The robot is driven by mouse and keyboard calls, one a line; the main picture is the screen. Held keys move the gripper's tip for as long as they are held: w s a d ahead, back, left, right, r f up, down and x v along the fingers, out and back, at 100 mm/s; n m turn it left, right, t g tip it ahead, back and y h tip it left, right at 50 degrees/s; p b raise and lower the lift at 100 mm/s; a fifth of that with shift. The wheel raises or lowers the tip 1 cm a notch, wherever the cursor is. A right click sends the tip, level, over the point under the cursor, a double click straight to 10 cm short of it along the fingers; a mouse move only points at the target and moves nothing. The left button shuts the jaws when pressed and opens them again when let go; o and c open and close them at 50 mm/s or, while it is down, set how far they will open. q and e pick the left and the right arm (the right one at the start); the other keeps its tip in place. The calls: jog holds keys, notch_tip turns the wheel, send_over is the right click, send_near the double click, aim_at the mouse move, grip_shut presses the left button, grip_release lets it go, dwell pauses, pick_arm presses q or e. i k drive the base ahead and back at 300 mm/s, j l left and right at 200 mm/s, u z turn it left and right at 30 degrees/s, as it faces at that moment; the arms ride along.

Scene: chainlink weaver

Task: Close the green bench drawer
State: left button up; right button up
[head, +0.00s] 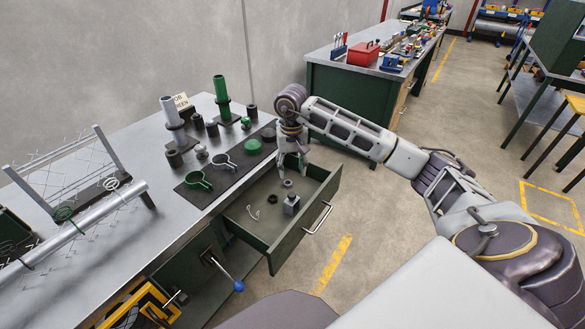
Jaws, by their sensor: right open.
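The green bench drawer (285,240) is pulled out from the front of the metal-topped workbench (140,212). Its bar handle (318,217) is on the front panel, facing right. Inside lie a small grey block-like part (291,204), a hook-shaped piece (252,212) and a small ring (288,183). My right gripper (291,165) points down at the drawer's far end, close to the bench edge. It is open, and I see nothing between its fingers. It is apart from the handle. My left gripper is out of view.
A chain-link frame (70,170) stands at left. A blue-tipped lever (238,286) sticks out below the drawer. Floor right of the drawer is clear. Another bench (335,78) stands behind.

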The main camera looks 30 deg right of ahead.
aim_at(276, 235)
jog(key=z, duration=1.2)
